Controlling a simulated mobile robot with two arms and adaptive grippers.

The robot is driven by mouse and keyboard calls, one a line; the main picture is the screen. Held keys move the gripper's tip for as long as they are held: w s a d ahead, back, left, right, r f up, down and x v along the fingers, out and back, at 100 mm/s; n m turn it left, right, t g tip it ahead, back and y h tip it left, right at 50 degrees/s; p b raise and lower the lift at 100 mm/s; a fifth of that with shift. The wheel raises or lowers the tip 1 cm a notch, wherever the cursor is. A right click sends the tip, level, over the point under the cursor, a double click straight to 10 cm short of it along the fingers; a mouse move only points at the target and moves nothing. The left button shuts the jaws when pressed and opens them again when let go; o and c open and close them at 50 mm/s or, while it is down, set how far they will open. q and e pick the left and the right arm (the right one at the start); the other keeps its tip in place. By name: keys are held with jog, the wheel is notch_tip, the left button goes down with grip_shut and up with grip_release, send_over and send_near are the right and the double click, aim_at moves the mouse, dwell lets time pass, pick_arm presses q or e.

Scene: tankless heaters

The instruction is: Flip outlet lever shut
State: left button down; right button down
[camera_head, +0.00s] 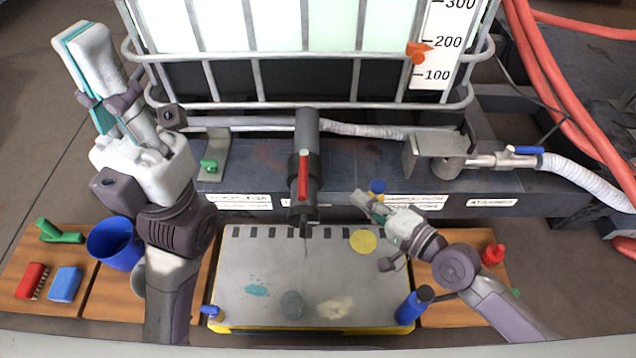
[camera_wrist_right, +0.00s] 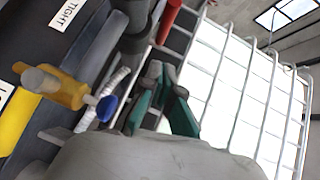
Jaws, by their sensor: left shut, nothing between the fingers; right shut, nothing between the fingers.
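The outlet is a thick dark pipe (camera_head: 306,130) coming forward from under the caged tank. A red lever (camera_head: 303,174) lies on top, lined up with the pipe. A red part, apparently this lever, shows at the top of the right wrist view (camera_wrist_right: 169,20). My right gripper (camera_head: 364,202) is shut and empty, to the right of the lever and apart from it, beside a small valve with a blue knob (camera_head: 377,186). Its teal-padded fingers also show in the right wrist view (camera_wrist_right: 165,98). My left gripper (camera_head: 82,48) is shut and empty, raised at the upper left, far from the lever.
Below the outlet is a grey tray (camera_head: 250,275) with a yellow edge. A blue cup (camera_head: 115,243), a red brush (camera_head: 32,281) and a blue bottle (camera_head: 412,305) stand around it. A blue-handled valve (camera_head: 525,150) with a white hose is at the right.

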aim_at(303, 177)
jog(key=w+a+f+b, duration=0.1)
jog(key=w+a, duration=0.3)
jog(key=a, duration=0.4)
jog(key=shift+w+a+f+b, duration=0.2)
jog(key=shift+w+f+b, duration=0.1)
jog(key=shift+f+b, duration=0.15)
jog(key=shift+a+r, duration=0.1)
